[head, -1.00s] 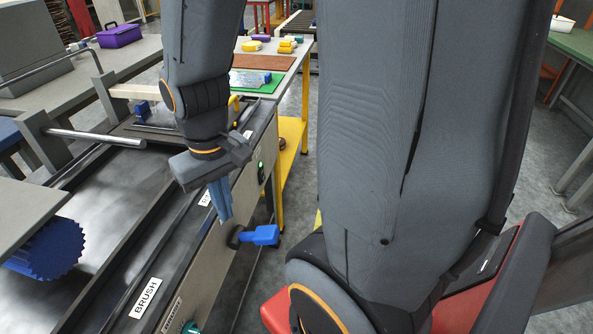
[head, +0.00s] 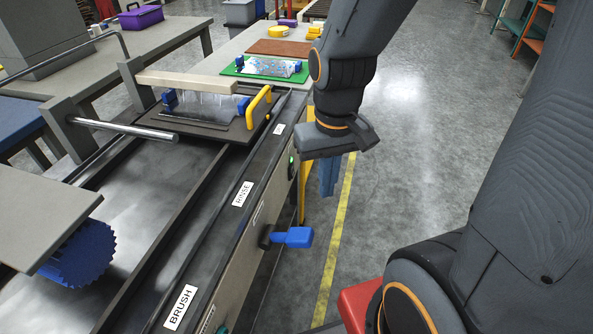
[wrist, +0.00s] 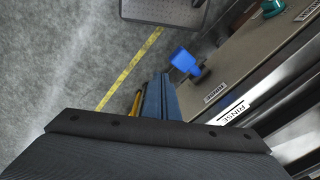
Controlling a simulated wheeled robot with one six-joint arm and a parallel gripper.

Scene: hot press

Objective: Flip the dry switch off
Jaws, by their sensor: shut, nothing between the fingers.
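A small black switch (head: 292,167) with a lit green spot sits on the machine's front panel, below a small white label (head: 279,129) too small to read. My gripper (head: 327,190) points down beside the panel, to the right of the switch and apart from it. Its blue fingers are shut and empty. They also show in the wrist view (wrist: 160,95), over the floor beside the machine. The switch cannot be made out in the wrist view.
A blue lever (head: 295,237) sticks out from the panel nearer to me and also shows in the wrist view (wrist: 184,61). A yellow handle (head: 258,106) stands on the plate on top of the machine. Open floor lies to the right.

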